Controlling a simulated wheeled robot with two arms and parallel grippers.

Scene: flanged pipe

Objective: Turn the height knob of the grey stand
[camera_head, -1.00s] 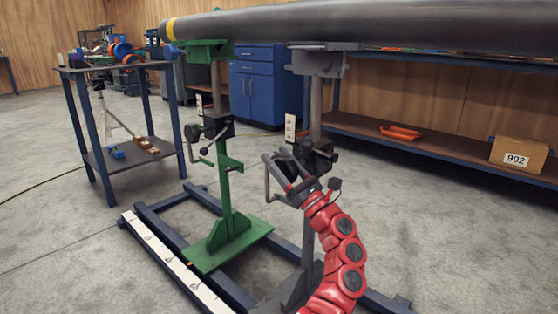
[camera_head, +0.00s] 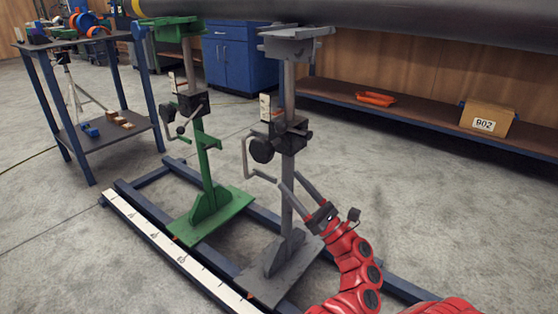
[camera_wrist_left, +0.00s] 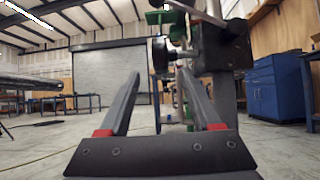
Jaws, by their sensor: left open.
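The grey stand (camera_head: 288,205) stands upright in the middle of the head view under the dark pipe (camera_head: 350,12). Its black clamp block carries a round black knob (camera_head: 262,150) on the left and a grey crank handle. In the left wrist view the round knob (camera_wrist_left: 160,55) shows beyond and between the fingertips, with the black block to its right. My left gripper (camera_head: 288,179) is open and empty, just below the block in the head view. Its fingers (camera_wrist_left: 158,78) are spread wide in the left wrist view. They appear apart from the knob. My right gripper is out of view.
A green stand (camera_head: 208,185) with a similar crank stands left of the grey one, on a blue floor frame (camera_head: 130,190) with a white scale. A blue-legged table (camera_head: 95,145) is at the left. A shelf (camera_head: 420,125) runs behind right. Open floor lies around.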

